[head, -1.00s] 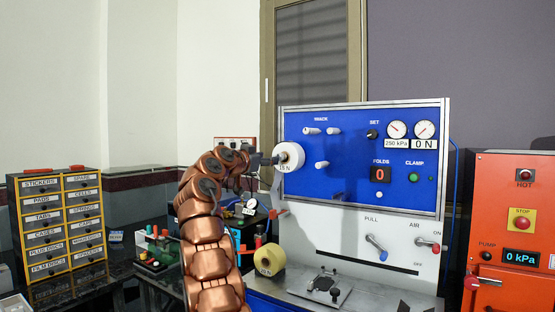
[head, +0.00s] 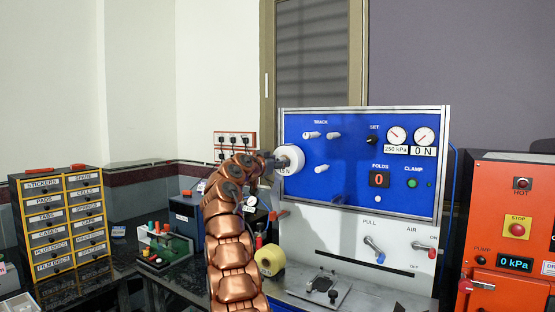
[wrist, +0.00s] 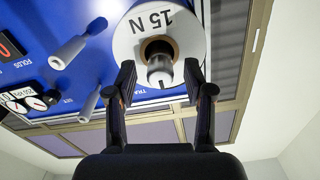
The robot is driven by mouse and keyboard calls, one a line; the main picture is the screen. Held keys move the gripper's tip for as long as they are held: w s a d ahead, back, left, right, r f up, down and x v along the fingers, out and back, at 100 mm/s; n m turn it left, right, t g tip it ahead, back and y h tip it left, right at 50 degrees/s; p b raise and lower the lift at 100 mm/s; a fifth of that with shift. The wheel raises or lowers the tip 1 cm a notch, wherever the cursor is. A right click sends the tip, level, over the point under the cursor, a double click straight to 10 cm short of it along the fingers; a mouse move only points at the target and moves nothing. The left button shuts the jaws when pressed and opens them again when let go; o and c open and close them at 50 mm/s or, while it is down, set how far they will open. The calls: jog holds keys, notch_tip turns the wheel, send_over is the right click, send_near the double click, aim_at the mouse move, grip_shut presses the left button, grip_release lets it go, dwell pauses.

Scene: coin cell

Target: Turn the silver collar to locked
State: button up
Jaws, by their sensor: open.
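A white roll marked 15 N (head: 290,159) sits on a spindle at the left edge of the blue machine panel (head: 350,190). In the wrist view the roll (wrist: 125,45) fills the top middle. A short silver collar (wrist: 159,64) with a dark end sticks out from its brown core toward me. My gripper (wrist: 158,82) is open, with one dark fingertip on each side of the collar and a visible gap to each. In the head view my gripper (head: 268,161) is at the roll's left side, and the collar is hidden there. I cannot read any lock mark on the collar.
White pegs (head: 311,135) stick out of the panel right of the roll. A yellowish roll (head: 270,260) is below, beside the machine. A PULL lever (head: 373,248) and orange oven (head: 512,215) are to the right. A drawer cabinet (head: 62,228) stands far left.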

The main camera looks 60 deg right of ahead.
jog(key=shift+c, duration=0.2)
grip_shut()
jog(key=shift+n, duration=0.4)
jog(key=n, duration=0.4)
jog(key=shift+a+r, duration=0.1)
jog(key=shift+r, duration=0.05)
jog(key=n+p, duration=0.1)
jog(key=n, duration=0.7)
jog(key=shift+w+n, duration=0.1)
jog(key=shift+n, duration=0.2)
jog(key=shift+n+p, duration=0.9)
jog(key=shift+n, duration=1.4)
